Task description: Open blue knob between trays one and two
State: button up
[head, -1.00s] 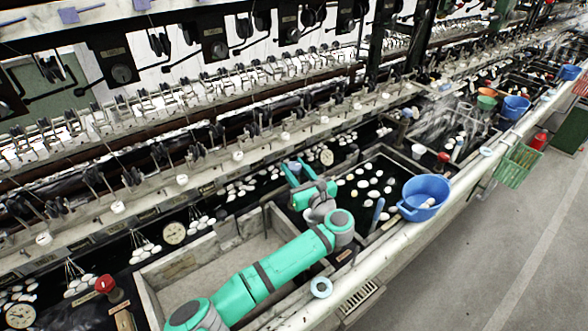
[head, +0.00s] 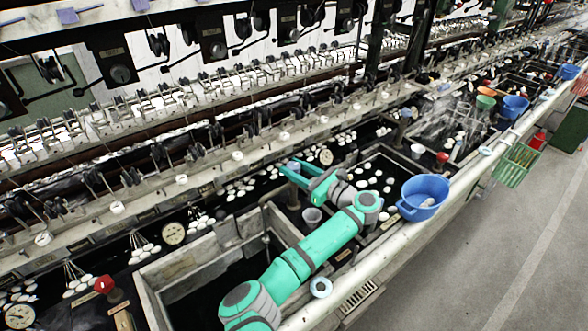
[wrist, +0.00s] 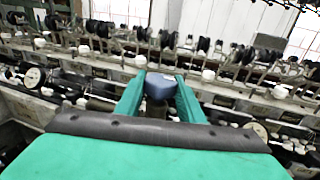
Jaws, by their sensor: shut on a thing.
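The blue knob (wrist: 160,86) sits between the two green fingers of my gripper (wrist: 160,84) in the wrist view, with a dark stem below it. In the head view my gripper (head: 291,167) reaches to the back edge of the basins, and a little of the knob (head: 294,166) shows between the fingers. My gripper is shut on the knob. The knob's lower part is partly hidden by the fingers. The left tray (head: 161,303) has a dark interior; the right tray beyond my arm holds white cocoons (head: 374,168).
A blue basin (head: 424,190) stands on the front rail, right of my arm. A grey cup (head: 311,216) is close below my forearm. A red knob (head: 104,284) stands at the lower left.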

jog(key=shift+w+a, duration=0.1)
jog(key=shift+a, duration=0.05)
jog(key=o, duration=1.1)
jog(key=shift+c, duration=0.2)
jog(key=shift+a, duration=0.1)
jog(key=v, duration=1)
jog(key=shift+s+d, duration=0.25)
jog(key=shift+s, duration=0.05)
